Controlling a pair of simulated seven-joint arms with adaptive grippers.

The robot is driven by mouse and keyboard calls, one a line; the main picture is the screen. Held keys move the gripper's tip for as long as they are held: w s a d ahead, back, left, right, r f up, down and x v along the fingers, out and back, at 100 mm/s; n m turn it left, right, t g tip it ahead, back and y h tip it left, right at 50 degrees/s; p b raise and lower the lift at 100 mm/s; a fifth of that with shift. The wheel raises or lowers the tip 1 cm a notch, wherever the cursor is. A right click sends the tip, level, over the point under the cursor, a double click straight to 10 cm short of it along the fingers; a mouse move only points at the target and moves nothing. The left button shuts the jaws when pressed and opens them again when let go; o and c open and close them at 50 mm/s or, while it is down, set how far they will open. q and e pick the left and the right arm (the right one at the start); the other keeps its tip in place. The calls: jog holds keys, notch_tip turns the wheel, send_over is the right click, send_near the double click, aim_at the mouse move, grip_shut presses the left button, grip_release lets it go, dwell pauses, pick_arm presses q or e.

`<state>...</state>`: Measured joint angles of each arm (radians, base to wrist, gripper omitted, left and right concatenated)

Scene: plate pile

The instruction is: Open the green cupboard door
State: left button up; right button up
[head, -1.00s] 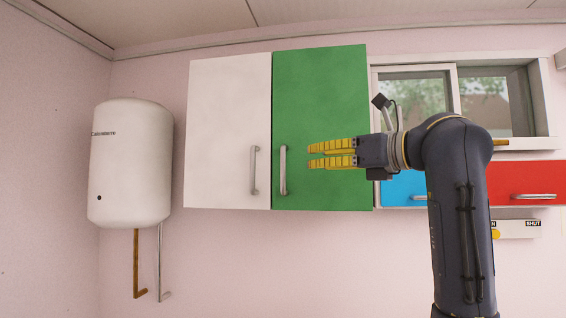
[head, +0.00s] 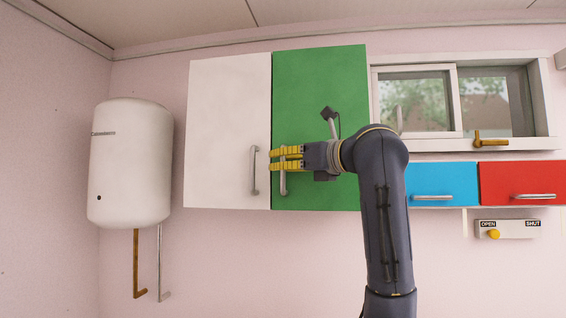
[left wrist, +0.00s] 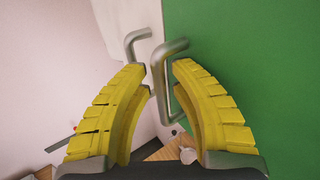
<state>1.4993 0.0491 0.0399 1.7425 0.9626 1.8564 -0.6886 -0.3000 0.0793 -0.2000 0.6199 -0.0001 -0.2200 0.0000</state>
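The green cupboard door (head: 330,95) is shut, next to a white door. Its upright metal bar handle (head: 283,183) is near its left edge. My left gripper (head: 271,158), with yellow ribbed fingers, is at this handle and overlaps its upper part in the head view. In the left wrist view the handle (left wrist: 158,85) stands between the two fingertips (left wrist: 160,68), with a finger on each side. The fingers are apart and I see no clear grip on the bar. The green door (left wrist: 255,65) fills the right of that view. My right gripper is not in view.
The white door (head: 225,110) has its own handle (head: 254,170) close left of the green one. A white water heater (head: 130,165) hangs at left. A window (head: 490,95), blue drawer (head: 440,182) and red drawer (head: 520,180) are at right. The wall below the cupboard is clear.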

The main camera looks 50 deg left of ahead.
pick_arm(q)
jog(key=shift+c, duration=0.2)
grip_shut()
jog(key=shift+s, duration=0.1)
